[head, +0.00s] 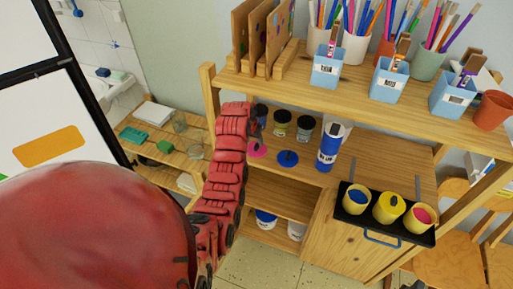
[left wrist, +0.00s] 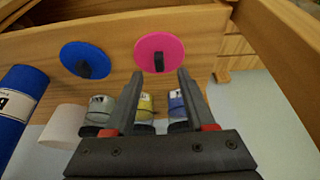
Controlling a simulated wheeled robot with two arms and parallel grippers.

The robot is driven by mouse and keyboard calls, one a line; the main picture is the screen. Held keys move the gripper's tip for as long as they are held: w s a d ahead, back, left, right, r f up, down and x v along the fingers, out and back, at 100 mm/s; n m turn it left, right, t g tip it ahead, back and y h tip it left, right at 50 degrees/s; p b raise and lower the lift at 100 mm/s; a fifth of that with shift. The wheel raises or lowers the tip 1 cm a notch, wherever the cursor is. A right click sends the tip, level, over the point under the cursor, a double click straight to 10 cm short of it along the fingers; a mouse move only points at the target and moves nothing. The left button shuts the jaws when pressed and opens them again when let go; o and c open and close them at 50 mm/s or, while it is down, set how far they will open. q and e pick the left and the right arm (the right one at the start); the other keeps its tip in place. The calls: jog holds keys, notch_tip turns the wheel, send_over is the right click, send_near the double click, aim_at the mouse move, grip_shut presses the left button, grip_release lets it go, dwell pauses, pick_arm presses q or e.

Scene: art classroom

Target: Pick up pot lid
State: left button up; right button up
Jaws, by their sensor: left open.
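The pink pot lid (head: 258,150), a flat disc, lies on the wooden shelf; it also shows in the left wrist view (left wrist: 159,44), with a dark knob. The blue pot lid (head: 288,158) lies to its right in the head view and to its left in the left wrist view (left wrist: 88,53). My left gripper (left wrist: 160,75) is open and empty, its fingers pointing at the pink lid with the knob between their tips in the picture. It appears apart from the lid. In the head view my left gripper (head: 257,134) is small and partly hidden. My right gripper is out of view.
Jars (head: 282,122) stand behind the lids, and a blue-and-white bottle (head: 327,152) stands to the right. An upper shelf (head: 290,82) with pencil cups overhangs them. A black tray (head: 377,226) holds three yellow pots (head: 386,208); the middle one appears covered in yellow.

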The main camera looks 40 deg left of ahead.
aim_at(256, 145)
pick_arm(q)
jog(key=shift+w+f+p, duration=0.25)
jog(key=shift+f+p, duration=0.15)
jog(key=shift+p, duration=0.1)
jog(key=shift+p+x, duration=0.65)
jog(key=shift+x, duration=0.2)
jog(key=shift+p+x, duration=0.35)
jog(key=shift+x, duration=1)
jog(key=shift+w, duration=0.1)
jog(key=shift+r, duration=0.1)
grip_shut()
